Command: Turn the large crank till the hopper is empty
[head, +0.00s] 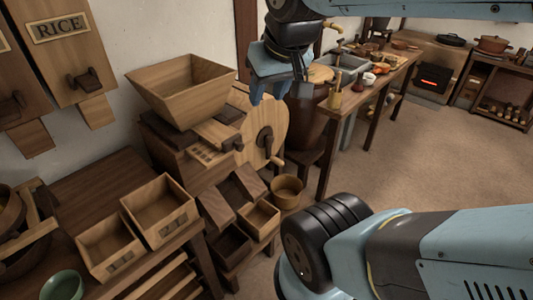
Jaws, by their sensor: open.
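The wooden hopper (172,105) is a wide, open-topped box with sloping sides, standing on the mill at centre left in the head view. Its visible inner walls are bare wood; its bottom is hidden, so I cannot tell its contents. The large crank (267,142) has a dark hub and arm on a round pale wooden disc (280,112). Its light handle (277,161) points down and to the right. My gripper (277,88) is open, pointing down, above the crank and to the right of the hopper. It appears empty and apart from the crank.
A smaller dark knob (232,144) is left of the crank. A round wooden tub (287,190) stands below it. Wooden trays (160,208) and a green bowl (62,286) are at lower left. A long table (372,98) stands behind; open floor lies right.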

